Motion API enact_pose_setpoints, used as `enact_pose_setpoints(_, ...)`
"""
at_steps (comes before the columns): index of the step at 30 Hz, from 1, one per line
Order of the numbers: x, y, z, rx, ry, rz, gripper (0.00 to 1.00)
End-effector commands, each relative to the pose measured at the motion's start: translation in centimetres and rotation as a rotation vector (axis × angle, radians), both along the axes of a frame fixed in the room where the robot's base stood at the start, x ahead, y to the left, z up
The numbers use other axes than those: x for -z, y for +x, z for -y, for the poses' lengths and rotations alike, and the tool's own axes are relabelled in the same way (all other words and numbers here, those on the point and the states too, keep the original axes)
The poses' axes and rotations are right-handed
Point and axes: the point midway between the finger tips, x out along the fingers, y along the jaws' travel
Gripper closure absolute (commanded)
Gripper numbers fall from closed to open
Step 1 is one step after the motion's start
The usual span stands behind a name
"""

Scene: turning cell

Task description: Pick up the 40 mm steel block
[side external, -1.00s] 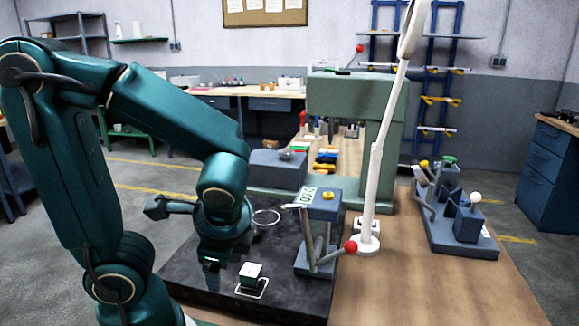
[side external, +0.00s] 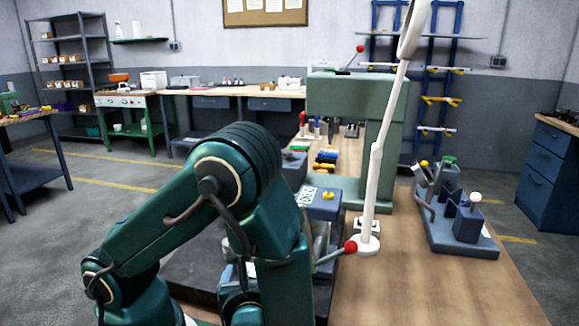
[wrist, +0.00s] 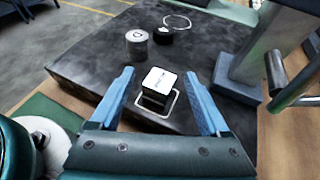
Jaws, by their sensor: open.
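The steel block (wrist: 160,80) is a small dark cube with a bright, marked top face. It sits upright within a white square outline (wrist: 174,104) on the dark plate. In the wrist view my gripper (wrist: 159,76) is open, with one blue finger on each side of the block and visible gaps to both. Nothing is held. I cannot tell how far the fingertips are above the plate. In the side view my arm hides the block and the gripper.
A silver cylinder (wrist: 136,43) and a dark cylinder (wrist: 163,35) stand beyond the block on the plate (wrist: 85,52). A blue-grey lever fixture (side external: 320,203) is close on the right. A white jointed post (side external: 373,185) stands right of it.

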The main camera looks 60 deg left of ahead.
Motion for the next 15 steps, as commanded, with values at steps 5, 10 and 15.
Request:
enact_pose_setpoints(5, 0.9, 0.6, -2.0, -0.008, 0.001, -0.004, 0.20)
enact_pose_setpoints(10, 1.4, 1.2, -3.2, -0.006, 0.000, -0.002, 0.20)
enact_pose_setpoints(15, 1.6, 1.3, -3.5, -0.004, -0.004, -0.001, 0.20)
